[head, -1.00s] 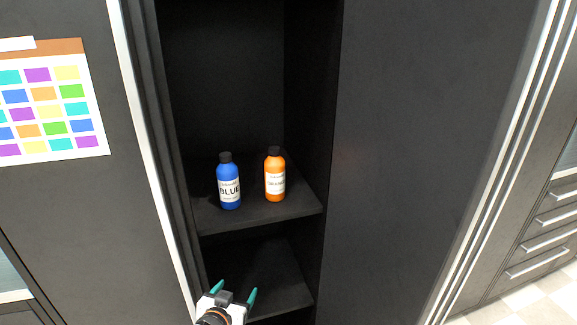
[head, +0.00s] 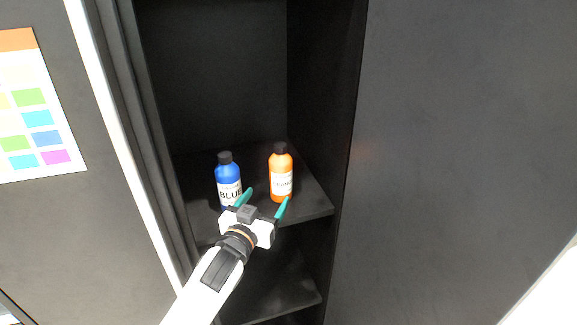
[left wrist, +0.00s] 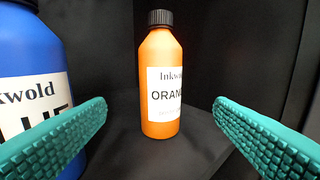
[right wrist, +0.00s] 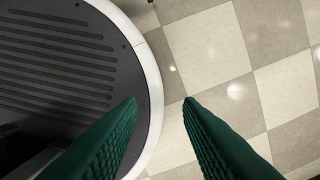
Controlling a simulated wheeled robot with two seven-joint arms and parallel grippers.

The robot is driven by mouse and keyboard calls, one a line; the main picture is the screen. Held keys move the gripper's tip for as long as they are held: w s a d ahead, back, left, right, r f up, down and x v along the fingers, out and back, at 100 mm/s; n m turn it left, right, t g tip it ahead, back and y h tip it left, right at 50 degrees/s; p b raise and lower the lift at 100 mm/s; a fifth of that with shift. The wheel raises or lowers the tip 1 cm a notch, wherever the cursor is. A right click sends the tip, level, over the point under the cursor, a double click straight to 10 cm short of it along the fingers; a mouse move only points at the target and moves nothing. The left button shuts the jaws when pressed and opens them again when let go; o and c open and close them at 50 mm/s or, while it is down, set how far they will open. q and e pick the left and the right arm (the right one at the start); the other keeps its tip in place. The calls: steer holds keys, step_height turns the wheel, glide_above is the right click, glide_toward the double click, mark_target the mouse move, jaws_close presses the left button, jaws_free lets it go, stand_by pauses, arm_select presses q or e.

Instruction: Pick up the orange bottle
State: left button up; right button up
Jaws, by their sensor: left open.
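The orange bottle (head: 281,173) with a black cap stands upright on the dark shelf (head: 310,207), right of the blue bottle (head: 228,176). My left gripper (head: 263,198) is open in front of the shelf, with its teal fingers pointing at the bottles. In the left wrist view the orange bottle (left wrist: 160,80) stands between the two fingers, farther in and untouched. The blue bottle (left wrist: 35,70) is close by on the left, partly behind the left finger. My right gripper (right wrist: 160,100) is open and empty above the floor, seen only in the right wrist view.
The shelf sits in a narrow dark cabinet with a side wall (head: 325,100) to the right. A lower shelf (head: 270,280) lies below. A colour chart (head: 35,110) hangs at the left. My round base shows in the right wrist view over the tiled floor (right wrist: 205,45).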

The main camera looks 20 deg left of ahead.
mark_target(276, 181)
arm_select(q)
steer(key=shift+w+r, duration=0.15)
steer(key=shift+w, duration=1)
steer(key=w, duration=0.1)
steer(key=w+p, duration=0.1)
steer(key=w, duration=0.2)
steer(key=shift+w+d+r, duration=0.1)
steer(key=shift+d, duration=0.15)
steer(key=shift+w+p, duration=0.4)
steer(key=shift+w, duration=0.25)
steer(key=w, duration=0.3)
steer(key=shift+w+d+p, duration=0.2)
steer(key=shift+p, duration=0.2)
steer(key=shift+w, duration=0.45)
arm_select(e)
steer(key=r, duration=0.2)
steer(key=shift+s+r, duration=0.2)
steer(key=shift+r, duration=0.2)
arm_select(q)
steer(key=shift+s, duration=0.1)
steer(key=shift+r, duration=0.1)
steer(key=c, duration=1.3)
